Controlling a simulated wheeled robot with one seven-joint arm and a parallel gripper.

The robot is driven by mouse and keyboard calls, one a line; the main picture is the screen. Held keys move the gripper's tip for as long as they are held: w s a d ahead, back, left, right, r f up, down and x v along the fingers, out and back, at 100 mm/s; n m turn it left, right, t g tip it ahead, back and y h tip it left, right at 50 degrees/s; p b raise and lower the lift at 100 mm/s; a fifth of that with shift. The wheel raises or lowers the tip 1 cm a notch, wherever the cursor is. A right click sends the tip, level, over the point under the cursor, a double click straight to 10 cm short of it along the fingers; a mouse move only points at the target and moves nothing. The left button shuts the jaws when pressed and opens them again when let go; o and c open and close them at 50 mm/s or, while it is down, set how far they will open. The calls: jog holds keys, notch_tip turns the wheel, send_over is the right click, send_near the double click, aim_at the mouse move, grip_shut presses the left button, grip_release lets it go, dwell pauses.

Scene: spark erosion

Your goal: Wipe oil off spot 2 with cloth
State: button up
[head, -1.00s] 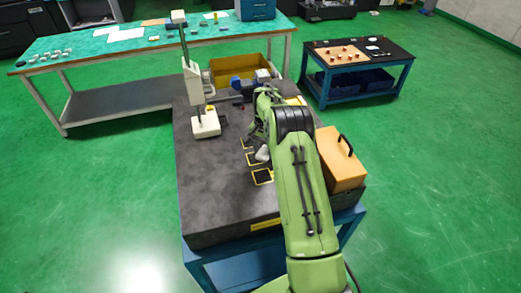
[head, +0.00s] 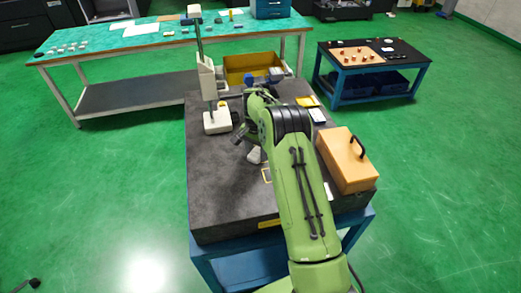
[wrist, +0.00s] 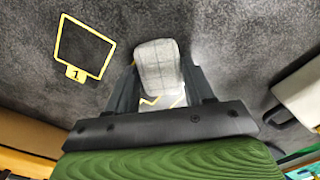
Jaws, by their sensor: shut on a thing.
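My gripper (wrist: 160,82) is shut on a pale grey-white cloth (wrist: 158,62), folded into a thick pad. In the head view the cloth (head: 255,155) shows low over the dark plate (head: 215,190), beside my arm; whether it touches the plate I cannot tell. In the wrist view a yellow-outlined square marked 1 (wrist: 85,47) lies left of the cloth, with no clear oil inside. Part of another yellow outline (wrist: 150,101) shows between my fingers, behind the cloth; its number is hidden. Spot 2 cannot be made out by its label.
A white gauge stand (head: 217,120) rises at the plate's back left. An orange case (head: 345,160) with a black handle sits at the right edge. A yellow bin (head: 250,67) stands behind. The plate's front left is clear.

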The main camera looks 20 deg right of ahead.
jog(key=shift+d+r+p, duration=0.1)
jog(key=shift+r+p, duration=1.95)
jog(key=shift+r, duration=1)
notch_tip(320, 180, up, 3)
jog(key=shift+p, duration=1.1)
jog(key=shift+d, duration=0.1)
